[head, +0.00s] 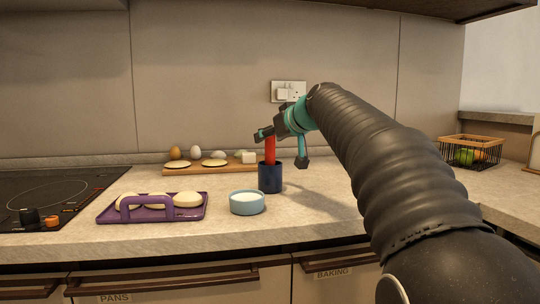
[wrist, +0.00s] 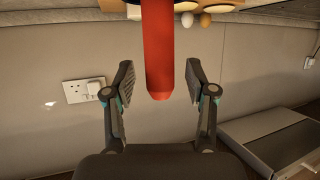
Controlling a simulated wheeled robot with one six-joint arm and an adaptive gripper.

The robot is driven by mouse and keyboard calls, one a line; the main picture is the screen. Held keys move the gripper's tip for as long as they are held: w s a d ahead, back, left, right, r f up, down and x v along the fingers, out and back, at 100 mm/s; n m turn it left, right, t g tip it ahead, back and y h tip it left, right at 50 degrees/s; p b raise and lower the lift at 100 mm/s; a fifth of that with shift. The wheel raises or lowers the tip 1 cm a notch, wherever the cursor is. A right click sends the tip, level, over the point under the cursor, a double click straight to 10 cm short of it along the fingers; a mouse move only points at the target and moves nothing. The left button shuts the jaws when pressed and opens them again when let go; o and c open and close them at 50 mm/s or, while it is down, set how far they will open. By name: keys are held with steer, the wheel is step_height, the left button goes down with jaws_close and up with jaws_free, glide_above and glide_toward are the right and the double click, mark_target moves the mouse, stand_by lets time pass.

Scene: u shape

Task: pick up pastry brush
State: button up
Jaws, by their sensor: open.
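The pastry brush (head: 270,149) shows as a red handle standing up out of a dark blue cup (head: 270,179) on the counter. Its lower end is hidden inside the cup. My gripper (head: 283,148) is open at the upper part of the handle. In the wrist view the red handle (wrist: 158,50) lies between the two spread fingers of my gripper (wrist: 160,72), with a gap on each side. Neither finger appears to touch it.
A light blue bowl (head: 247,203) of white contents stands left of the cup. A purple tray (head: 107,215) with dough pieces is farther left. A wooden board (head: 230,170) with eggs and flat dough lies behind. A wire basket (head: 469,152) stands at right.

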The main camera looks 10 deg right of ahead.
steer(key=shift+w+a+f, duration=0.1)
steer(key=shift+w+a, duration=0.05)
steer(key=shift+w, duration=0.15)
jaws_close()
